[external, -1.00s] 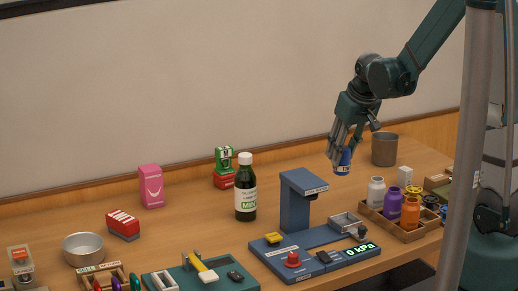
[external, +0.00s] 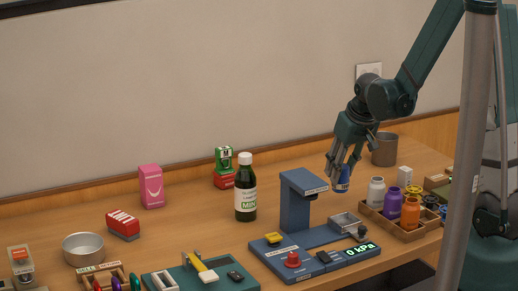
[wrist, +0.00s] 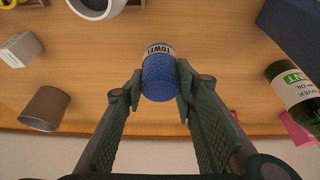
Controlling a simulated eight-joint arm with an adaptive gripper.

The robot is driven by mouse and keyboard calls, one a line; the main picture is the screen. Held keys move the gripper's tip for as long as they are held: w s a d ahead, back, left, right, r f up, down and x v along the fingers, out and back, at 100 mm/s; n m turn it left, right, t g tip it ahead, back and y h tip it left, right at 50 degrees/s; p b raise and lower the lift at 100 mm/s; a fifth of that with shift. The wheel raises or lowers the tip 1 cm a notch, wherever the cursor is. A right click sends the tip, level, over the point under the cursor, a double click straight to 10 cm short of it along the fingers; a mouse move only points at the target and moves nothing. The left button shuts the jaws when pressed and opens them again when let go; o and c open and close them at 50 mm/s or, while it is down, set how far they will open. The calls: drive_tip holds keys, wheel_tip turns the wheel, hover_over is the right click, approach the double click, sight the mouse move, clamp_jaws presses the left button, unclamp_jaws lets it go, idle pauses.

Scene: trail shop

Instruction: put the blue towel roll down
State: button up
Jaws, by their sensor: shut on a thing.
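The blue towel roll (wrist: 160,78) is a small blue cylinder with a pale label reading "TOWEL". My gripper (wrist: 158,88) is shut on it, with one finger pressed on each side. In the external view the roll (external: 342,179) hangs roughly upright below my gripper (external: 340,172), behind the tray of bottles and right of the blue press. Its lower end is close to the table (external: 300,165); I cannot tell whether it touches.
A wooden tray (external: 398,233) with several bottles stands in front of the roll. A grey cup (external: 384,149) is behind to the right, a blue press (external: 295,208) to the left, and a green bottle (external: 246,190) farther left.

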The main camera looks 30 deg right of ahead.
sight(340, 182)
drive_tip(key=shift+f, duration=0.15)
drive_tip(key=shift+f+b, duration=0.3)
drive_tip(key=shift+f, duration=1.75)
drive_tip(key=shift+f, duration=0.2)
drive_tip(key=o, duration=0.9)
drive_tip(key=shift+r, duration=0.1)
drive_tip(key=shift+r, duration=0.2)
drive_tip(key=p+v, duration=0.1)
drive_tip(key=v, duration=1.1)
drive_tip(key=shift+p, duration=0.35)
drive_tip(key=shift+s, duration=0.1)
